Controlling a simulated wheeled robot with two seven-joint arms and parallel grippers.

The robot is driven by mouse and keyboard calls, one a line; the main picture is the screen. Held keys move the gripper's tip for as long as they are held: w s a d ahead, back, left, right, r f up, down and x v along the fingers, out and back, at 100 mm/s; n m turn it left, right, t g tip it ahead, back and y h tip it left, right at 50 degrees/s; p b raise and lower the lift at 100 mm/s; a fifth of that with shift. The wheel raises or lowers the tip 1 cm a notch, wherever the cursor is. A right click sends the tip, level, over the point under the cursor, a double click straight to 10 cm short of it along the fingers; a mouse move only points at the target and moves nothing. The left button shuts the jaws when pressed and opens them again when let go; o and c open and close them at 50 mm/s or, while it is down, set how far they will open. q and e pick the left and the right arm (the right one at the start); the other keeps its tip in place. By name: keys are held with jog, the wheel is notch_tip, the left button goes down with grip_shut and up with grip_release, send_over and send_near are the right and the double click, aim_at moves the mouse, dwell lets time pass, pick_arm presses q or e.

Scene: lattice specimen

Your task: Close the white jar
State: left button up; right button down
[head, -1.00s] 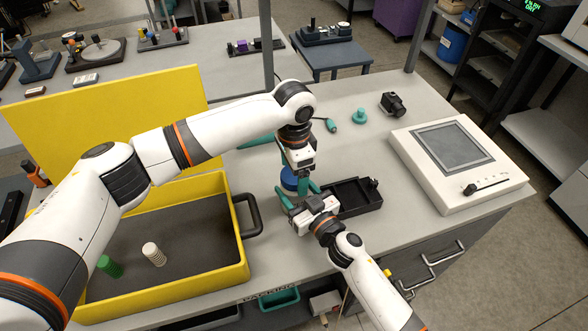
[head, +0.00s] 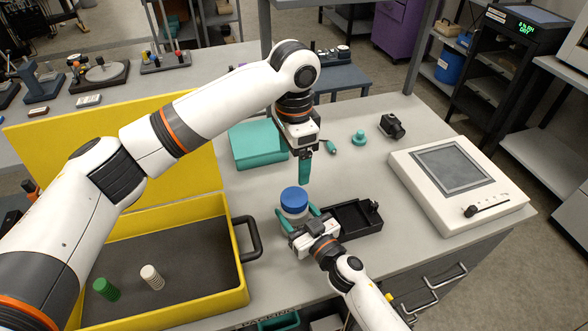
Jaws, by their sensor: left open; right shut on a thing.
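The white jar (head: 294,213) stands upright at the middle of the workbench, with the blue lid (head: 294,197) resting level on its top. I cannot tell how tightly the lid is seated. My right gripper (head: 297,219) is shut on the jar's body from the front, its teal fingers on either side; they hide part of the jar. My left gripper (head: 304,183) points down, open and empty, above and slightly right of the lid, apart from it. Its fingers overlap each other from this angle.
A black tray (head: 352,224) lies just right of the jar. A yellow case (head: 240,274) with green and white ribbed pieces stands left. A teal box (head: 255,145) lies behind. A white panel device (head: 465,215) is at right. Bench between tray and panel is clear.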

pick_arm(q)
jog(key=shift+r, duration=0.25)
pick_arm(e)
jog(key=shift+c, duration=1.6)
grip_release()
jog(key=b+v, duration=0.1)
jog(key=v, duration=1.1)
jog(key=shift+b, duration=0.4)
pick_arm(q)
jog(key=shift+f, duration=0.9)
